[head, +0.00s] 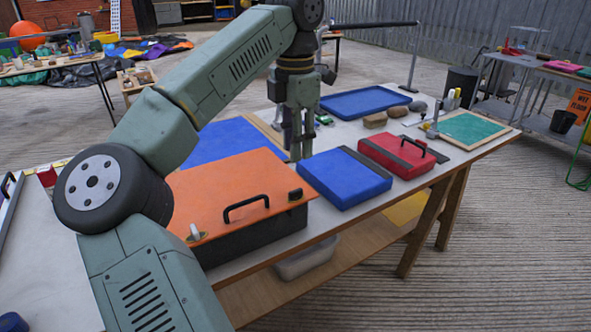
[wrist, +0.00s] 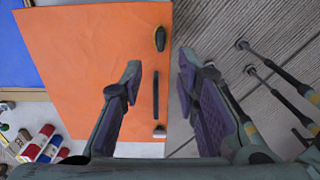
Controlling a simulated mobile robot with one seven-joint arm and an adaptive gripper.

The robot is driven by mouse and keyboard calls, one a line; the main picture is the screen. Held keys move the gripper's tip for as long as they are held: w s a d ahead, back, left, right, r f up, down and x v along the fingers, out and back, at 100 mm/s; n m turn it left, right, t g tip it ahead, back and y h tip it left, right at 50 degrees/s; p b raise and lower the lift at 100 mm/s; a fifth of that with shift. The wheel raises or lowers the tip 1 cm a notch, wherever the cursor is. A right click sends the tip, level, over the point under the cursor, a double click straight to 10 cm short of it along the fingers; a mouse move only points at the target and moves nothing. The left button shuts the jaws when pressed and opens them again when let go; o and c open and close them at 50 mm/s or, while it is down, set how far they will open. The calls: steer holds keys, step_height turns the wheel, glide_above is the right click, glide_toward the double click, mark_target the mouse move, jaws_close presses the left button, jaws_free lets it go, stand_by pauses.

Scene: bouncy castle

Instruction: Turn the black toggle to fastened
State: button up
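The black toggle (head: 295,193) sits on a small brass-coloured plate at the right front corner of the orange lid (head: 215,190) of a dark box. In the wrist view the black toggle (wrist: 160,38) is upright in the picture, near the lid's right edge. I cannot tell whether it is fastened. A pale toggle (head: 195,232) is at the other front corner; it also shows in the wrist view (wrist: 159,131). A black handle (head: 246,208) lies between them. My gripper (head: 298,156) points down above the lid's far right side. In the wrist view its fingers (wrist: 160,70) are apart and empty.
A blue case (head: 345,177) and a red case (head: 398,153) stand right of the box. A blue panel (head: 225,143) lies behind it. The white tabletop (head: 275,258) shows as a narrow strip in front of the box, and its edge is close.

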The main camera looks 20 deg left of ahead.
mark_target(295, 191)
step_height(295, 191, down, 11)
steer(key=shift+r+p, duration=0.15)
steer(key=shift+p, duration=0.25)
steer(key=shift+c, duration=0.5)
jaws_close()
